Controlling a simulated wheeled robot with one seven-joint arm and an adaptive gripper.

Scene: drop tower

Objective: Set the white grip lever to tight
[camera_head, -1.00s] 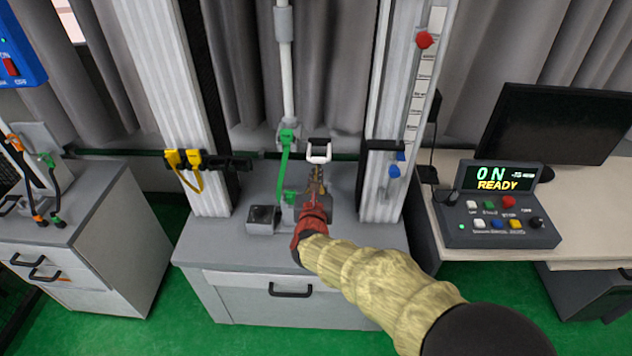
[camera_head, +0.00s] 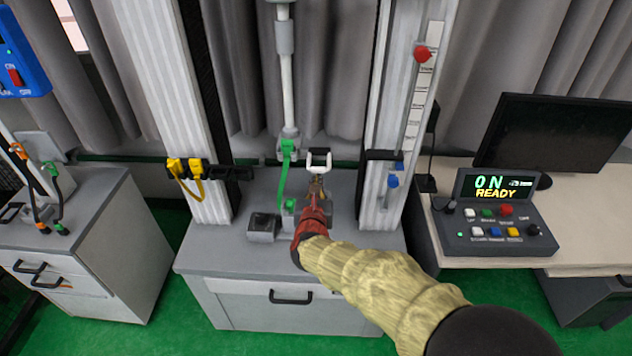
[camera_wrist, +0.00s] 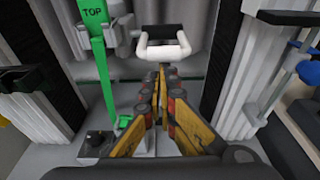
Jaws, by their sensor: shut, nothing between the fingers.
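The white grip lever (camera_head: 319,160) is a U-shaped white handle with a dark crossbar, in the middle of the tower. It also shows at the top centre of the wrist view (camera_wrist: 162,49). My gripper (camera_head: 317,184) is shut and empty, with its fingertips just below and in front of the lever. In the wrist view my fingertips (camera_wrist: 161,74) reach up to just under the white handle. I cannot tell whether they touch it. The lever's tight and loose marks do not show.
A green strap marked TOP (camera_wrist: 101,50) hangs left of my gripper. Tower columns (camera_head: 385,130) stand on both sides. A small dark box (camera_head: 262,227) sits on the grey cabinet (camera_head: 225,255). A control panel (camera_head: 497,235) showing ON READY is at the right.

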